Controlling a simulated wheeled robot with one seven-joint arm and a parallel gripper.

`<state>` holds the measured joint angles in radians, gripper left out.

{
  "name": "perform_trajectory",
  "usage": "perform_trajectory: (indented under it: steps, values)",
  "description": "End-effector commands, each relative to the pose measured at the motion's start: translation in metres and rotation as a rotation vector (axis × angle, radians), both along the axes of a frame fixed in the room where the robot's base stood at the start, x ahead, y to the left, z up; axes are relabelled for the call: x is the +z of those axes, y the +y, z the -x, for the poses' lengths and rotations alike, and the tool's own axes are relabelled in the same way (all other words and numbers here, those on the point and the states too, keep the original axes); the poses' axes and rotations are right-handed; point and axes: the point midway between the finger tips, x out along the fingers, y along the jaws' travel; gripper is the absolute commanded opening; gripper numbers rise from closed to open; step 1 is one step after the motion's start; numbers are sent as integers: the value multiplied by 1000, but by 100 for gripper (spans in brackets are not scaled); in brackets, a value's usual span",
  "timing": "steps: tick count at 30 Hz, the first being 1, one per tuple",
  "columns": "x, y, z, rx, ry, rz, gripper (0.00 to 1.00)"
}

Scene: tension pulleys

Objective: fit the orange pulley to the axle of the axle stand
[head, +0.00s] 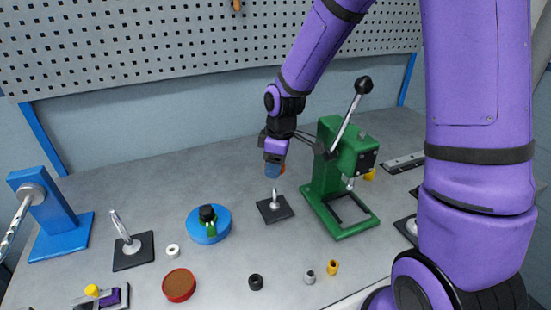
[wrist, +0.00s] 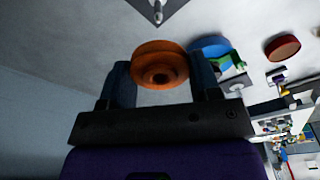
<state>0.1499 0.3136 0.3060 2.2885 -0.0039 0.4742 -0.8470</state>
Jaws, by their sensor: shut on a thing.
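My gripper (head: 274,170) is shut on the orange pulley (wrist: 160,65), which sits between its two fingers with the centre hole facing the wrist camera. In the head view only a sliver of the pulley (head: 283,169) shows beside the fingers. An axle stand (head: 268,213), a dark square plate with a short upright metal axle (head: 275,195), stands on the bench below my gripper. The pulley is above the axle and apart from it. In the wrist view the axle (wrist: 157,13) shows at the top edge, beyond the pulley.
The green press (head: 340,185) with its raised lever stands close right of the stand. Another dark plate with a leaning rod (head: 128,247) is farther left. Small rings and a red-brown disc (head: 179,285) lie in front.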

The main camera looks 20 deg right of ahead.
Motion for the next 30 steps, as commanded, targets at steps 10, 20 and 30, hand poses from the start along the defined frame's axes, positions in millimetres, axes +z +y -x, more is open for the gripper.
perform_trajectory:
  steps: [10, 20, 30]
  values:
    - [-31, 0, 0, -1, 1, -1, 32]
    - [-50, 0, 0, -2, 0, 0, 32]
    - [-53, 0, 0, -2, -1, 0, 32]
